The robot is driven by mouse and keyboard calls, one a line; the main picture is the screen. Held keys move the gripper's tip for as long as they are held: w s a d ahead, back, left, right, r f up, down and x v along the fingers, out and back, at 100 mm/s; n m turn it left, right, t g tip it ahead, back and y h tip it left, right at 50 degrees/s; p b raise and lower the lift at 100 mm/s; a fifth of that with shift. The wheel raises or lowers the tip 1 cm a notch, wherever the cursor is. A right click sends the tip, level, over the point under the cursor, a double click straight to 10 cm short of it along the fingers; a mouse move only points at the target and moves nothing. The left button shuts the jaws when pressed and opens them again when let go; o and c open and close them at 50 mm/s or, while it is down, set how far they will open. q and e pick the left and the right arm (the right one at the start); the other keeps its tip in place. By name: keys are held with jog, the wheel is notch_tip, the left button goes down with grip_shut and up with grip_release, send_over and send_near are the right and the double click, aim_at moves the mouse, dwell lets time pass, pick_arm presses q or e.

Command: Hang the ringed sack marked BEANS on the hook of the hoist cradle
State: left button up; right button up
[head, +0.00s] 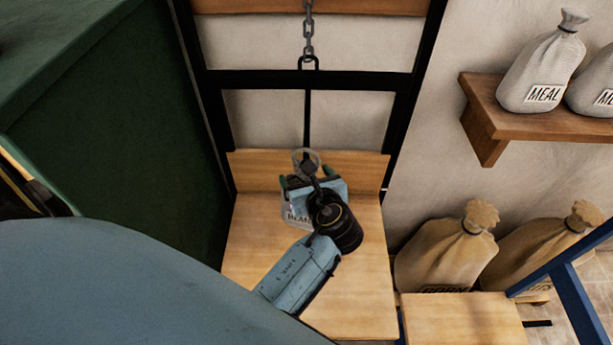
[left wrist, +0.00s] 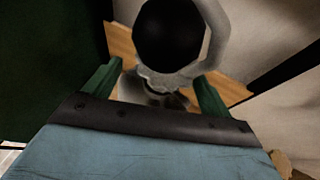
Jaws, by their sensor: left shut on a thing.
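A small pale sack (head: 293,212) is held by my left gripper (head: 303,184) above the wooden platform of the hoist cradle. Its label is partly covered; letters like "EAN" show. Its grey ring (head: 313,153) stands up above the fingers. The cradle's black hook rod (head: 307,115) hangs from a chain down to the ring. In the left wrist view, the ring (left wrist: 217,40) surrounds a dark round hook end (left wrist: 168,35) in the picture; I cannot tell whether it is threaded. The green fingers (left wrist: 155,90) are shut at the sack's neck. My right gripper is not in view.
The cradle's black frame (head: 300,80) and wooden platform (head: 365,280) surround the work. A green cabinet (head: 130,130) stands close on the left. A shelf (head: 485,115) with MEAL sacks (head: 545,65) is at right, above tan sacks (head: 445,250). A blue rail (head: 575,300) is at lower right.

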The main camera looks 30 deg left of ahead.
pick_arm(q)
jog(key=shift+r, duration=0.1)
jog(key=o, duration=1.9)
jog(key=shift+f, duration=0.2)
jog(key=shift+s+d+r+p, duration=0.3)
jog(key=shift+d+p, duration=0.05)
jog(key=shift+p, duration=0.15)
jog(key=shift+p+v, duration=2.5)
jog(key=shift+v, duration=3.7)
jog(key=shift+s+f, duration=0.1)
